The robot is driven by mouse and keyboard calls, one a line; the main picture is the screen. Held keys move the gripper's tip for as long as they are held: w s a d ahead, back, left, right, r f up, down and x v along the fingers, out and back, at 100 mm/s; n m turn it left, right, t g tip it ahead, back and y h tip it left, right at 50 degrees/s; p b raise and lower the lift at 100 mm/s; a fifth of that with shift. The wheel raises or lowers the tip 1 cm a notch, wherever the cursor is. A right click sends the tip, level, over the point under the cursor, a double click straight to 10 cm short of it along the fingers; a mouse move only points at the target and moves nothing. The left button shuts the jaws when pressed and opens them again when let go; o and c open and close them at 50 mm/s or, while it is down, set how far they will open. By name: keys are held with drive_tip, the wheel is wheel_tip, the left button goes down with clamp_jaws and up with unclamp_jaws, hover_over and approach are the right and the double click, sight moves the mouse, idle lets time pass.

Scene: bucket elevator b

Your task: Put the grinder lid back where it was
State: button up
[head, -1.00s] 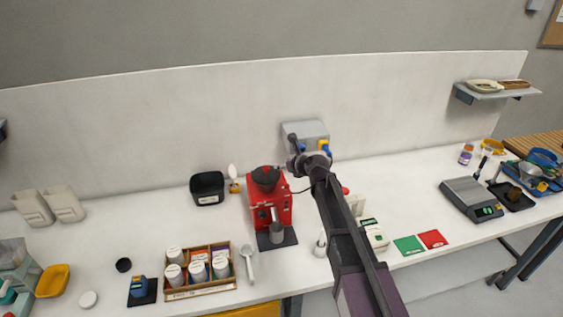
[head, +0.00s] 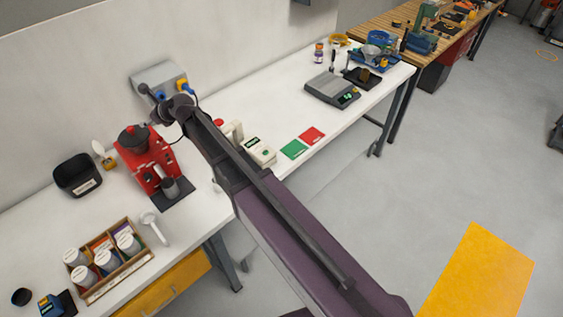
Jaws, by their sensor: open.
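The red grinder (head: 150,163) stands upright on the white bench at the left, with a grey cup (head: 170,188) at its front. A dark round top (head: 133,138) with a little red in its middle sits on the grinder; I cannot tell whether this is the lid or the open hopper. A small black round piece (head: 22,297) lies on the bench at the lower left; I cannot tell if it is the lid. My gripper (head: 152,112) is open, small and partly hidden by my wrist. In the picture it is just right of the grinder top, before the wall box.
A grey wall box (head: 158,78) with blue and yellow plugs is behind my gripper. A scale (head: 332,90) stands farther right.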

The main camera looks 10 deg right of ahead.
drive_tip(key=s+d+f+n+g+h, duration=0.2)
drive_tip(key=s+d+n, duration=0.6)
drive_tip(key=d, duration=0.5)
drive_tip(key=s+d+f+n+g+h, duration=0.2)
drive_tip(key=s+d+f+n+h, duration=0.2)
drive_tip(key=s+d+n, duration=0.4)
drive_tip(key=s+d+f+n+g+h, duration=0.3)
drive_tip(key=s+d+n, duration=0.5)
drive_tip(key=d, duration=1.2)
drive_tip(key=shift+d+h, duration=0.25)
drive_tip(key=shift+h, duration=0.15)
